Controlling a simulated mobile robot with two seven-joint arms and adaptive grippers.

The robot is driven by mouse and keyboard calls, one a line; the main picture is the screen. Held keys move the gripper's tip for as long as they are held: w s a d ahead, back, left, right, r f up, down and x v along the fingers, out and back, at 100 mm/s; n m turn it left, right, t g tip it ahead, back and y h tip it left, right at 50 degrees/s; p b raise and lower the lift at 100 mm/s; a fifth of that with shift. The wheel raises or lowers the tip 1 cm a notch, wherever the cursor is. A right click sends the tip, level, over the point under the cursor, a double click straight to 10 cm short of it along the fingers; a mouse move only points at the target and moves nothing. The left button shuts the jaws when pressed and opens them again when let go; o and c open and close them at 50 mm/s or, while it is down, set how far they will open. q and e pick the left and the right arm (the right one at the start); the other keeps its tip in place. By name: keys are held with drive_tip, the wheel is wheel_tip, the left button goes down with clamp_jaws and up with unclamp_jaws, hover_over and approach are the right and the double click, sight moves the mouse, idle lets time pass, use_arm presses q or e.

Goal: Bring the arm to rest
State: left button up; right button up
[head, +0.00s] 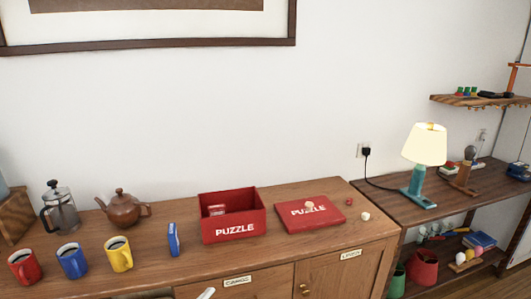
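Neither of my grippers can be made out in the head view. A small white piece (206,293) shows at the bottom edge, in front of the cabinet. I cannot tell what it belongs to. On the wooden cabinet (180,265), a red open box (233,230) marked PUZZLE stands with something small inside. Its red lid (316,226), also marked PUZZLE, lies flat to its right with a small pale piece on top. Other small pieces lie on or beside the lid near the right end.
A blue box (173,239), red (24,265), blue (71,260) and yellow (118,254) mugs, a brown teapot (124,209) and a French press (60,209) stand on the left. A lit lamp (424,146) stands on the lower right shelf unit. Wood behind the blue box is clear.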

use_arm(q)
drive_tip(key=s+a+f+n+g+y, duration=0.3)
drive_tip(key=s+f+n, duration=0.3)
drive_tip(key=f, duration=0.5)
drive_tip(key=s+a+f+n+g+y, duration=0.3)
drive_tip(key=s+f+n, duration=0.3)
drive_tip(key=s+f, duration=0.4)
wheel_tip(320, 180, down, 2)
drive_tip(key=shift+a+f+y, duration=0.1)
drive_tip(key=shift+a+y, duration=0.6)
drive_tip(key=shift+a, duration=0.15)
